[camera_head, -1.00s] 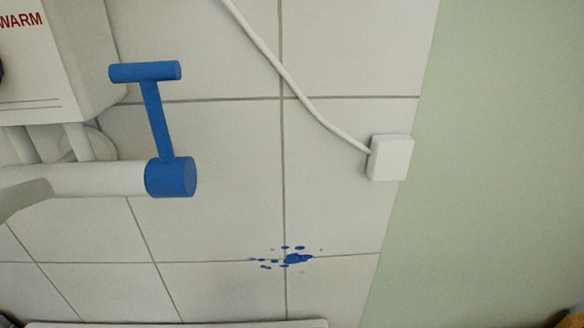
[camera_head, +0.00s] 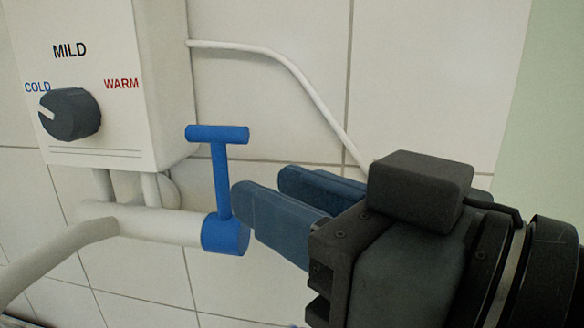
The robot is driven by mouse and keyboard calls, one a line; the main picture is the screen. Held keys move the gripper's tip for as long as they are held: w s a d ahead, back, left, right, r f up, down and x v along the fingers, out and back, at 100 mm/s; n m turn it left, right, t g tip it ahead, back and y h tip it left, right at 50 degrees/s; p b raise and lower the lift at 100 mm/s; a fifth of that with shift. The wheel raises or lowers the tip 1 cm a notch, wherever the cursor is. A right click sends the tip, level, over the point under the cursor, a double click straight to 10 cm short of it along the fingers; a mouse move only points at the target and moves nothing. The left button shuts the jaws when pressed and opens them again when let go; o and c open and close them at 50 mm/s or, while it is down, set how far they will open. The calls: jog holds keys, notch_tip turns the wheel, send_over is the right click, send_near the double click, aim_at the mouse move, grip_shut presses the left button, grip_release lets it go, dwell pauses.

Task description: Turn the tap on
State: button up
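The tap's blue T-shaped handle (camera_head: 221,180) stands upright on a blue round hub at the right end of a white pipe (camera_head: 160,225). The white spout (camera_head: 55,258) curves down to the left. My gripper (camera_head: 278,197) comes in from the right, its two dark blue fingers pointing left. The fingers are parted and nothing shows between them. The nearer fingertip is just right of the handle's stem and above the hub; whether it touches cannot be told.
A white water heater box (camera_head: 100,130) with a dark dial (camera_head: 70,113) marked COLD, MILD and WARM is above the pipe. A white cable (camera_head: 270,58) runs along the tiled wall (camera_head: 270,110). Green wall (camera_head: 540,100) is at the right.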

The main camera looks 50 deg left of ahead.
aim_at(224, 171)
jog(key=a, duration=0.2)
jog(key=a+p, duration=0.1)
jog(key=a, duration=0.2)
jog(key=s+a, duration=0.1)
jog(key=a, duration=0.1)
jog(key=shift+a+r+p, duration=0.1)
jog(key=shift+a+p, duration=0.2)
jog(key=shift+a, duration=0.1)
jog(key=shift+c, duration=0.3)
grip_shut()
